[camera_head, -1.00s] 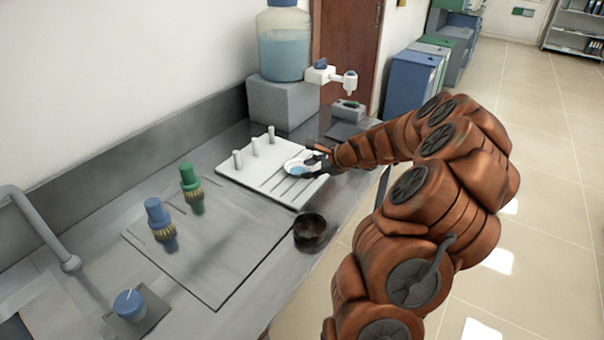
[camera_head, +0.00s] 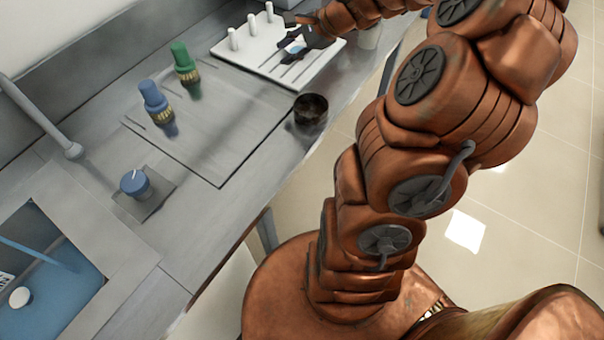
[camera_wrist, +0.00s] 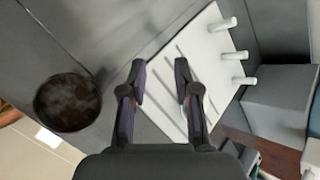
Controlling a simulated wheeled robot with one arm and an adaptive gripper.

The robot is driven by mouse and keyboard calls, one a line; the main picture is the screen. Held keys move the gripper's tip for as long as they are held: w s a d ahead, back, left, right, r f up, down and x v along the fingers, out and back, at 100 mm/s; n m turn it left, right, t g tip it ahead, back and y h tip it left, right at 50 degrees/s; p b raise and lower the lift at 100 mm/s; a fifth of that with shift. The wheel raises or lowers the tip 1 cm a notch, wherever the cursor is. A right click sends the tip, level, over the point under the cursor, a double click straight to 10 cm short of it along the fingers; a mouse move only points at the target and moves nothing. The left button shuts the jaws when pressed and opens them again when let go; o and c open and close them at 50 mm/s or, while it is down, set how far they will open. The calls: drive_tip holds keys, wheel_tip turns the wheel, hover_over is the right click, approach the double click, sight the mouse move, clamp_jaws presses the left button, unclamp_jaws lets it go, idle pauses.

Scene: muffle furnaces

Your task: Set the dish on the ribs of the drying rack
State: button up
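The drying rack (camera_head: 262,62) is a white board with dark slots and several upright pegs, lying on the bench; it also shows in the wrist view (camera_wrist: 208,48). The dish (camera_head: 296,46) is small and pale with a bluish middle. It appears at the rack's right part, beside my gripper's fingers, partly covered by them. I cannot tell whether it touches the ribs. My gripper (camera_head: 289,38) is over the rack. In the wrist view its fingertips (camera_wrist: 160,80) stand apart, with rack and bench showing between them. The dish is mostly hidden there.
A dark brown bowl (camera_head: 311,109) stands near the bench's front edge, also in the wrist view (camera_wrist: 68,103). Green (camera_head: 184,62) and blue (camera_head: 156,102) valve taps stand left of the rack. A blue knob (camera_head: 134,183) and a sink (camera_head: 45,262) are at lower left.

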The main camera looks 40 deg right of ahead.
drive_tip(key=s+a+n+g, duration=0.3)
drive_tip(key=s+a+n, duration=0.35)
drive_tip(key=a, duration=0.35)
drive_tip(key=s+a+n+g, duration=0.3)
drive_tip(key=s+a+n, duration=0.3)
drive_tip(key=a, duration=0.4)
drive_tip(key=s+f+n+g+h, duration=0.1)
drive_tip(key=s+n+g+h, duration=0.2)
drive_tip(key=s, duration=1.6)
drive_tip(key=n+h, duration=0.1)
drive_tip(key=n, duration=0.3)
drive_tip(key=shift+a+g+h, duration=0.2)
drive_tip(key=shift+g+h, duration=0.1)
drive_tip(key=shift+h, duration=0.1)
drive_tip(key=shift+n, duration=0.25)
drive_tip(key=shift+r+p, duration=0.3)
drive_tip(key=shift+p, duration=0.05)
